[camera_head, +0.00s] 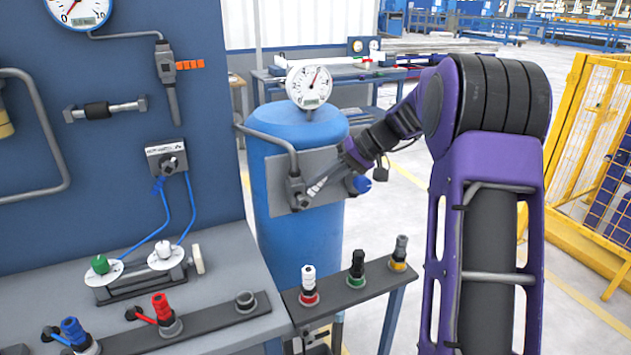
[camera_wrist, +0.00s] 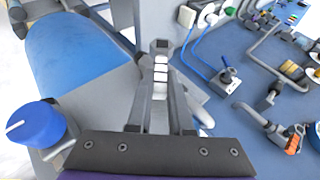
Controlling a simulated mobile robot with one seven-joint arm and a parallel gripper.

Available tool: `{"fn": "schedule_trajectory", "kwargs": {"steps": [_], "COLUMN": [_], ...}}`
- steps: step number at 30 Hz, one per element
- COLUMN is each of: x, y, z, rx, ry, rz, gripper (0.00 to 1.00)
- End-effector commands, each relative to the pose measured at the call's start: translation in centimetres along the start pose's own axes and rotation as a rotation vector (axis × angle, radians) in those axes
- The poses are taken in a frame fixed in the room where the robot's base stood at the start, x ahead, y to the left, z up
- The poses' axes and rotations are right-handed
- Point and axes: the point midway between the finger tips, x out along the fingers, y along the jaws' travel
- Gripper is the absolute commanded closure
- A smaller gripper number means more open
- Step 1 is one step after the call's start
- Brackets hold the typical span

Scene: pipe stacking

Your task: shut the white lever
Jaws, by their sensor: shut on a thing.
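The white lever (camera_wrist: 160,78) shows in the wrist view as a pale, segmented bar lying lengthwise between my two fingers. My gripper (camera_wrist: 160,62) is shut on it. In the head view my gripper (camera_head: 316,187) is at the valve (camera_head: 297,190) on the grey plate on the front of the blue tank (camera_head: 300,232). The fingers slant down to the left towards the valve body. The lever is largely hidden by the fingers there, and its exact angle cannot be told.
A blue knob (camera_head: 362,184) is just right of my gripper; it also shows in the wrist view (camera_wrist: 38,124). A gauge (camera_head: 309,84) stands on the tank. Colored fittings (camera_head: 357,270) stand on a front rail. A yellow cage (camera_head: 595,150) is at right.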

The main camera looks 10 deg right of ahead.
Motion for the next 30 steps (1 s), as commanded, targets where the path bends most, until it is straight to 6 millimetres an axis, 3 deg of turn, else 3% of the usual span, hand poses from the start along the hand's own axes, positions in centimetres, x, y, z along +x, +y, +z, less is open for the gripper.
{"fn": "schedule_trajectory", "kwargs": {"steps": [15,30], "x": [0.5,0.9], "y": [2.7,3.2], "z": [0.1,0.3], "rx": [0.162,0.213], "ry": [0.004,0.003], "rz": [-0.389,-0.516], "gripper": [1.00,1.00]}}
